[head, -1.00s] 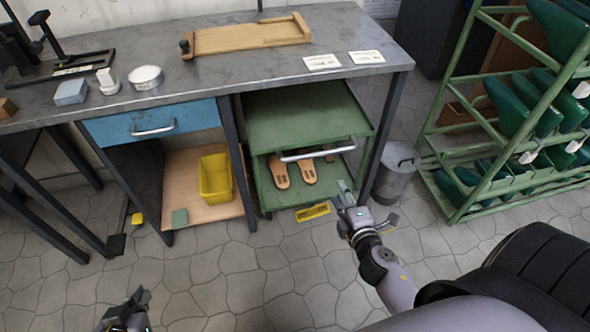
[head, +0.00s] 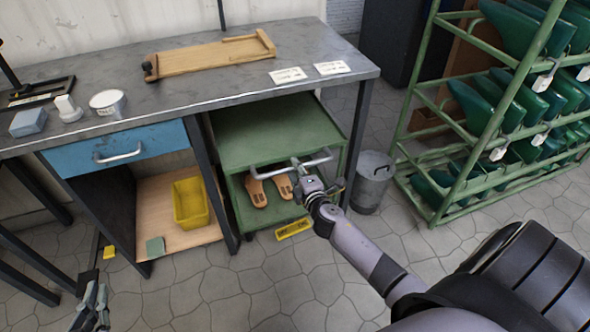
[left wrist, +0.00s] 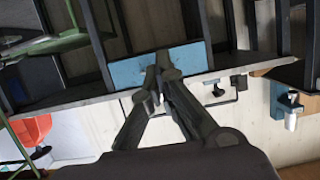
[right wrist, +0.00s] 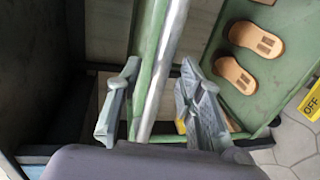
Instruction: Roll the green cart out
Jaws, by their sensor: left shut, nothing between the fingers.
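The green cart (head: 275,135) stands under the workbench, with sandals (head: 256,190) on its lower shelf. Its metal handle (head: 323,158) faces me. My right gripper (head: 308,178) is at the handle, a little right of its middle. In the right wrist view my right gripper (right wrist: 158,100) is open, with the handle bar (right wrist: 165,80) running between its spread fingers. I cannot tell if either finger touches the bar. My left gripper (head: 94,300) is low at the bottom left, away from the cart. It is shut and empty in the left wrist view (left wrist: 160,82).
The workbench (head: 220,95) stands over the cart, its legs close on both sides. A grey bin (head: 371,185) is right of the cart, and a green rack (head: 425,160) is further right. A yellow floor sign (head: 293,228) lies before the cart.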

